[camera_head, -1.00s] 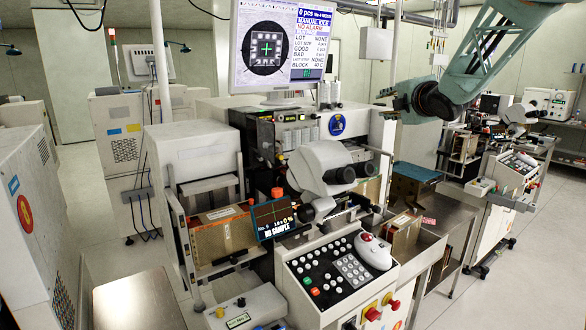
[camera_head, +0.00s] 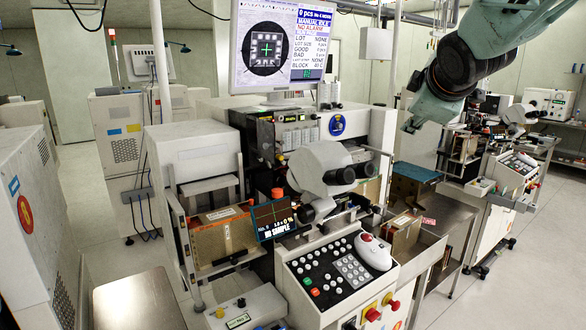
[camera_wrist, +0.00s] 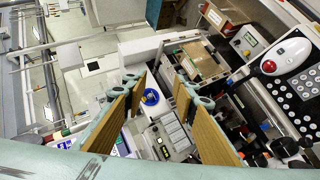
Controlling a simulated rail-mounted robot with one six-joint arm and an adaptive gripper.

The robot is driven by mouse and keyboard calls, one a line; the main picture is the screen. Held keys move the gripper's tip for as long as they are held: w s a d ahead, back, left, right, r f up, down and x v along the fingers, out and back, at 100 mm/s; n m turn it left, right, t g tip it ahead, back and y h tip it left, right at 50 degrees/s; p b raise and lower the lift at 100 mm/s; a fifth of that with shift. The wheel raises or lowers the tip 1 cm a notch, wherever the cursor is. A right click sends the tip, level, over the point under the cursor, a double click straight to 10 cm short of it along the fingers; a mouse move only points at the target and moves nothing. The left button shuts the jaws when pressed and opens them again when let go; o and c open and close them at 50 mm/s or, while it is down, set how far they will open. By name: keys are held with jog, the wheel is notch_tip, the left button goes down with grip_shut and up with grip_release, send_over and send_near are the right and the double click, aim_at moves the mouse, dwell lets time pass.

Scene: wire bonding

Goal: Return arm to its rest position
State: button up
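My arm (camera_head: 470,60) hangs in from the upper right of the head view, above the floor and benches right of the bonding machine. Its lower end points down and left, in front of the right-hand workstations. In the wrist view my gripper (camera_wrist: 162,92) is open. Its tan-padded fingers stand well apart, with nothing held between them. Past the fingers lies the bonding machine (camera_wrist: 180,140), seen tilted, with its round blue sticker (camera_wrist: 151,97). The gripper touches nothing that I can see.
The bonding machine's monitor (camera_head: 276,45), microscope head (camera_head: 325,172) and control panel (camera_head: 325,270) stand left of and below my arm. A cardboard box (camera_head: 403,232) sits in the machine's right tray. Another bonding station (camera_head: 505,175) is behind at right. Floor at far right is clear.

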jog(key=s+a+f+m+g, duration=0.2)
jog(key=s+a+f+m, duration=0.1)
jog(key=s, duration=1.4)
jog(key=s+a+f+m+g+y, duration=0.1)
jog(key=s+a+f+m+g, duration=0.2)
jog(key=s+f, duration=0.5)
jog(key=s+a+f+m+g, duration=0.3)
jog(key=s+f+m, duration=0.3)
jog(key=s, duration=2.1)
jog(key=shift+s+a+f+y, duration=0.2)
jog(key=shift+a+y, duration=0.2)
jog(key=shift+a, duration=0.5)
